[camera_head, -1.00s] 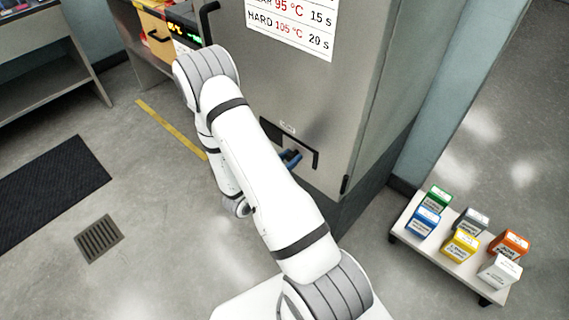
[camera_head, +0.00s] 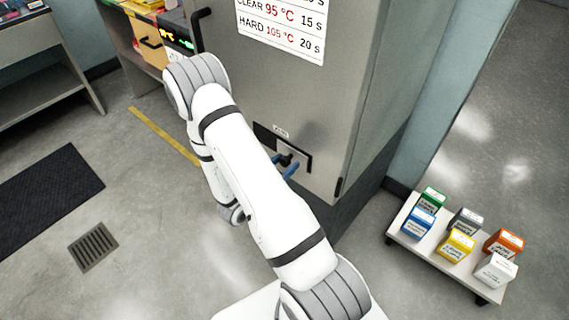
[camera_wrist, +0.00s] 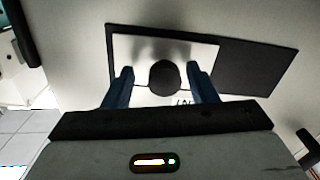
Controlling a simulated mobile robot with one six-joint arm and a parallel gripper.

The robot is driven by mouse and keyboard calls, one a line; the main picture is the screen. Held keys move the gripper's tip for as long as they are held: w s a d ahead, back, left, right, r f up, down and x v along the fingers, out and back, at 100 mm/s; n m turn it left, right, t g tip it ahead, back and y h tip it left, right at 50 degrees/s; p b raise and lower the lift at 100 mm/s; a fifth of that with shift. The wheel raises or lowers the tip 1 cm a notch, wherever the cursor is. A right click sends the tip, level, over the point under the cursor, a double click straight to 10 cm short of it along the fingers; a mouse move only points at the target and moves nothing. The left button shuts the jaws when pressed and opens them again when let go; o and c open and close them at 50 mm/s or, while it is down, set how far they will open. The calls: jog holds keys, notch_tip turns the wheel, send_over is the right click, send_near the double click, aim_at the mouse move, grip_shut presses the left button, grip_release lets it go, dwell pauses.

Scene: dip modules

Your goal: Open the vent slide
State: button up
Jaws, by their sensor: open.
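The vent slide is a pale plate (camera_wrist: 197,52) with a round dark knob (camera_wrist: 164,78), set in a dark recess (camera_wrist: 255,68) in the wrist view. The plate fills the left part of the recess there, and the dark part shows to its right. My gripper (camera_wrist: 160,88) is open, with one blue finger on each side of the knob. I cannot tell whether either finger touches it. In the head view my gripper (camera_head: 289,167) is at the recess, partly hidden by my arm, and the dark opening (camera_head: 266,136) shows left of the plate (camera_head: 299,153).
The recess is low on a grey cabinet (camera_head: 330,120) with a temperature sign (camera_head: 282,28). A low cart (camera_head: 439,254) with several coloured boxes stands at the right. A floor drain (camera_head: 93,246) and dark mat (camera_head: 45,183) lie left on open floor.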

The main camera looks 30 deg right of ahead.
jog(key=v, duration=0.7)
jog(key=shift+a, duration=0.15)
dwell(0.3)
jog(key=w+a+r+t+y, duration=0.1)
jog(key=w+a+r+y, duration=0.1)
jog(key=w+y, duration=0.4)
jog(key=w+a+r+n+t+y+p, duration=0.1)
jog(key=a+r+n+y+p, duration=0.15)
jog(key=a+r+y, duration=0.35)
jog(key=w+a+r+n+y+p, duration=0.1)
jog(key=a+r+n+y, duration=0.2)
jog(key=a+r+y, duration=0.35)
jog(key=s+d+r+n+g+p, duration=0.1)
jog(key=s+d+r+n+g, duration=0.1)
jog(key=s+r, duration=0.5)
jog(key=s+d+r+n+g+h+p, duration=0.1)
jog(key=s+d+r+n+g, duration=0.2)
jog(key=s+r, duration=0.4)
jog(key=s+n, duration=0.1)
jog(key=s, duration=0.6)
jog(key=shift+s+d+g, duration=0.25)
jog(key=shift+d+g, duration=0.05)
jog(key=shift+d, duration=0.1)
jog(key=shift+r+h, duration=0.1)
jog(key=shift+h, duration=0.15)
